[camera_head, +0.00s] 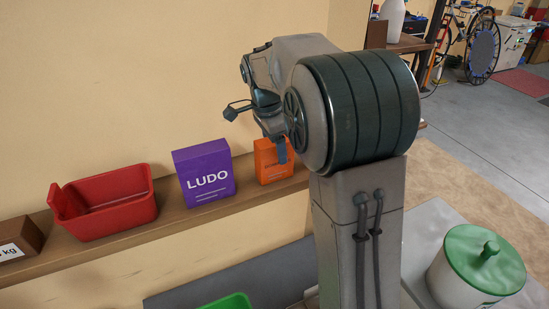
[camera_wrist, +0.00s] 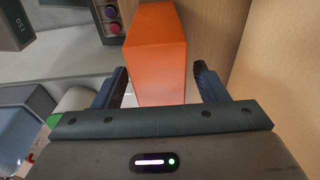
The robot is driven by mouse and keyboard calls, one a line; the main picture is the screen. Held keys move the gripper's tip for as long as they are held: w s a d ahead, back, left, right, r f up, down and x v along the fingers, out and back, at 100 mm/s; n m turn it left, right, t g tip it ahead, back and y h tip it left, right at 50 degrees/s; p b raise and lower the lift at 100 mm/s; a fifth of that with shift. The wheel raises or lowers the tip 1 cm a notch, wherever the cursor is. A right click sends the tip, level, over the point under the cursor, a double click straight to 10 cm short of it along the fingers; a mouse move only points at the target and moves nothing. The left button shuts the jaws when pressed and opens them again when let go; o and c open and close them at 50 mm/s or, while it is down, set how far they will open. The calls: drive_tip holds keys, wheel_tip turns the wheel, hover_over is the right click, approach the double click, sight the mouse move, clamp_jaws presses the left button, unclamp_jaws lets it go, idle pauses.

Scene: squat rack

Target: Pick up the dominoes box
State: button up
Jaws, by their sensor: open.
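An orange box (camera_head: 268,162) stands upright on the wooden shelf, right of the purple LUDO box; its print is too small to read, and my arm partly covers it. It is the likely dominoes box. In the wrist view the orange box (camera_wrist: 157,55) lies ahead, between the two dark fingers of my gripper (camera_wrist: 161,70). The fingers are apart, with a gap visible on each side of the box. In the head view my gripper (camera_head: 258,130) is above and beside the orange box, with one finger overlapping it in the picture.
The purple LUDO box (camera_head: 203,174) stands close to the left on the shelf (camera_head: 170,209). A red bin (camera_head: 110,208) and a brown box (camera_head: 18,240) are farther left. The wall runs behind the shelf. A green-lidded pot (camera_head: 478,262) stands at lower right.

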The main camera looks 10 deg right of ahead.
drive_tip(key=shift+f, duration=0.25)
idle(0.3)
drive_tip(key=c, duration=1.2)
drive_tip(key=shift+c, duration=0.3)
drive_tip(key=shift+r, duration=0.15)
